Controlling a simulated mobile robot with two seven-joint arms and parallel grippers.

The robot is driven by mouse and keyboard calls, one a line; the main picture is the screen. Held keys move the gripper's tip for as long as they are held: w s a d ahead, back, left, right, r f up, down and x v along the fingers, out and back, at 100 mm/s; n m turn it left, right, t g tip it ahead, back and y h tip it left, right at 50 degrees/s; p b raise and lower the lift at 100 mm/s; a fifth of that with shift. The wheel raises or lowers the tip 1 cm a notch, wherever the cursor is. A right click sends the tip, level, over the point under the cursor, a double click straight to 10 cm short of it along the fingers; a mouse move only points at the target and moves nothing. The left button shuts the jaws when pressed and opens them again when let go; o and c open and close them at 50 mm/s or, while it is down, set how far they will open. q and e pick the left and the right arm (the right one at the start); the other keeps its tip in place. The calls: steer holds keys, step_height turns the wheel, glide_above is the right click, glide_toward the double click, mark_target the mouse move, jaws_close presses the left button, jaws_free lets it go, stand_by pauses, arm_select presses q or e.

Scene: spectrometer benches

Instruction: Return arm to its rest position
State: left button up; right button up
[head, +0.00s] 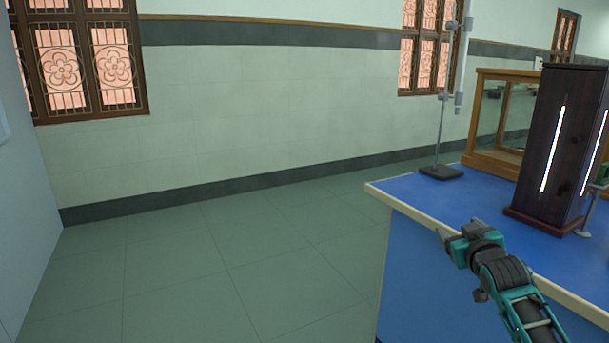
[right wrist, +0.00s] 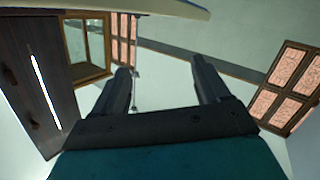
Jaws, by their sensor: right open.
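My right gripper (head: 457,229) is at the end of my right arm, which comes in from the lower right in the head view. It is beside the near left edge of the blue bench (head: 420,190). In the right wrist view its two fingers (right wrist: 162,85) stand apart with nothing between them. My left gripper is in neither view.
On the bench stand a dark wooden box (head: 546,150) with a bright slit, a stand with a rod (head: 441,173) and a wood-framed glass case (head: 493,115). The tiled floor (head: 230,265) to the left is clear. A pale panel (head: 25,190) stands at far left.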

steer(key=s+a+f+n+g+y, duration=0.1)
steer(key=s+a+f+g+y, duration=0.1)
steer(key=s+a+f, duration=0.7)
steer(key=s+a+f+g+y, duration=0.2)
steer(key=s+a+f, duration=0.4)
steer(key=s+f, duration=0.6)
steer(key=s+a+f+g+y, duration=0.1)
steer(key=s+a, duration=0.1)
steer(key=s, duration=0.5)
steer(key=s+a+f, duration=0.1)
steer(key=s+a, duration=0.2)
steer(key=s, duration=0.3)
arm_select(q)
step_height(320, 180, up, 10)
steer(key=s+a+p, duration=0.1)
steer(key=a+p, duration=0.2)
steer(key=p, duration=1.1)
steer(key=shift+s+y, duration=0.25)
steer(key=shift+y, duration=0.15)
arm_select(e)
step_height(320, 180, up, 11)
steer(key=s+d+h, duration=0.1)
steer(key=s+d, duration=0.1)
steer(key=d, duration=0.1)
steer(key=shift+s+f+m, duration=0.2)
steer(key=shift+s+m, duration=0.1)
steer(key=shift+s, duration=0.1)
